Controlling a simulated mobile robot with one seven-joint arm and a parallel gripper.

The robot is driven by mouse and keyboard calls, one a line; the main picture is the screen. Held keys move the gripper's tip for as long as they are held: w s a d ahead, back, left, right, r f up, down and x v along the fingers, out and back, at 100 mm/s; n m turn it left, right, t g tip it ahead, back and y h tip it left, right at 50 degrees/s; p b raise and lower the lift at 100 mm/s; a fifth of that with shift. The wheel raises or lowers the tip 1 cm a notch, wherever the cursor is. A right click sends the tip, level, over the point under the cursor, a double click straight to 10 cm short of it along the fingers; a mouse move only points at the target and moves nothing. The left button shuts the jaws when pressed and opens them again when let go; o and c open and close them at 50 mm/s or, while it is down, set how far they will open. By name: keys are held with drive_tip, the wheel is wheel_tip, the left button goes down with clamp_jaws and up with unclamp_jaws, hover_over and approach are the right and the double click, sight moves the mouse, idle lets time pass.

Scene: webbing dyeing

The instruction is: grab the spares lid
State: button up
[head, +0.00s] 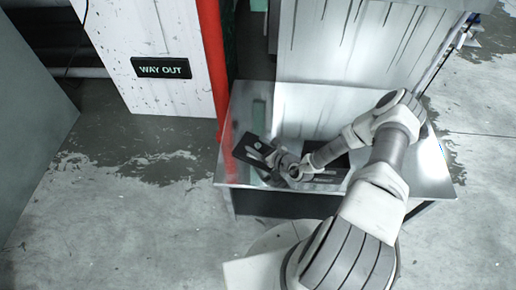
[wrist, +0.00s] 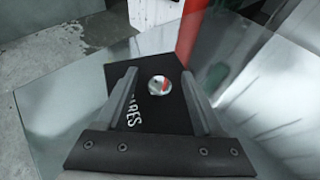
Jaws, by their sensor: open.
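The spares lid (wrist: 150,112) is a flat black panel with white lettering ending in "ARES" and a round shiny knob (wrist: 158,86). In the wrist view the lid lies below my gripper (wrist: 158,76), whose two fingers are open, one on each side of the knob. There is a gap between knob and fingers; I cannot tell the height left between them. In the head view a black panel (head: 246,147), seemingly the lid, shows at the left part of the metal table, partly hidden by my gripper (head: 268,160).
The shiny metal table (head: 236,110) has bare surface at its back left and right. A red post (head: 212,55) stands close at its left edge. A tall streaked grey panel (head: 355,45) rises behind. A "WAY OUT" sign (head: 161,68) hangs on the white wall.

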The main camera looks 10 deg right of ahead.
clamp_jaws()
idle(0.3)
drive_tip(key=shift+r, duration=0.15)
